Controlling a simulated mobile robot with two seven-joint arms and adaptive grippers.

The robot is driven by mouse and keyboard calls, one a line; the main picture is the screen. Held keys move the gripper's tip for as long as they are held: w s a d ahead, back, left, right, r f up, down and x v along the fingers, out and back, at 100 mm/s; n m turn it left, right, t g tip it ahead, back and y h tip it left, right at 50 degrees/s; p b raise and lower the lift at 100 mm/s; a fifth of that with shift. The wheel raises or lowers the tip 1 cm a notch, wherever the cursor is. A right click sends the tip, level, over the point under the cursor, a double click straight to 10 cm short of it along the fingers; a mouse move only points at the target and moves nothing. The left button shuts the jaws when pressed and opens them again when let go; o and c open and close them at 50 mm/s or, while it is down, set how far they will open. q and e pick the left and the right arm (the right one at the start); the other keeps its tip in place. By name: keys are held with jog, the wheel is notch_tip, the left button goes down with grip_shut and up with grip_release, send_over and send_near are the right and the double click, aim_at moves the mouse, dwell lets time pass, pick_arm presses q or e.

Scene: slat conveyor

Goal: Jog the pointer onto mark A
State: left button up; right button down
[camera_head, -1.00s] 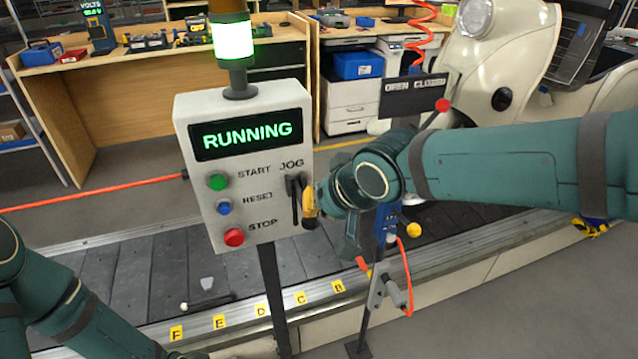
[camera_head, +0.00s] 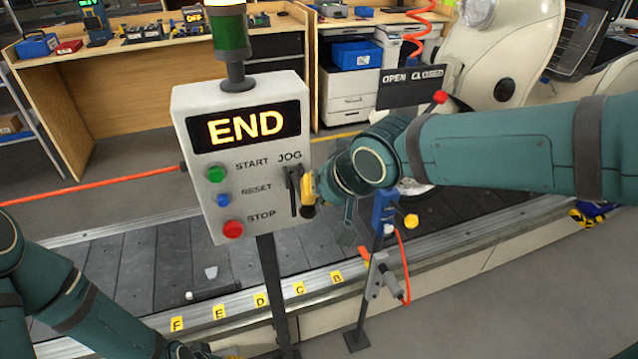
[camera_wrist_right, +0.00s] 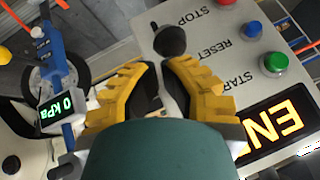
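The control panel (camera_head: 243,180) reads END, and a black knob on its JOG control (camera_head: 307,211) stands out at the right side. My right gripper (camera_head: 309,187) is at the JOG control, just above the knob. In the right wrist view, the yellow fingertips (camera_wrist_right: 166,64) are close together with the knob (camera_wrist_right: 168,41) just past them; I cannot tell whether they grip its stem. A small pale piece with a white round end (camera_head: 189,296), probably the pointer, is on the slats between marks F and E (camera_head: 219,312). Mark A is not seen. My left gripper (camera_head: 192,351) is mostly cut off.
Green, blue and red buttons line the panel; the red STOP button (camera_head: 233,229) is nearest the knob. A blue gauge stand (camera_head: 384,209) with an orange hose is just right of my right gripper. An OPEN CLOSED plate (camera_head: 411,86) stands behind my right arm.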

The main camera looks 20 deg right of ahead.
pick_arm(q)
jog(key=r+p, duration=0.2)
jog(key=r, duration=0.1)
jog(key=s+d+r+p, duration=0.1)
jog(key=shift+s+r+p, duration=0.1)
jog(key=shift+r+p, duration=0.05)
jog(key=shift+p, duration=0.25)
pick_arm(e)
jog(key=w+r+v, duration=0.1)
jog(key=v, duration=1.1)
jog(key=shift+w+d+r, duration=0.2)
jog(key=shift+w+d, duration=0.05)
jog(key=shift+d, duration=0.05)
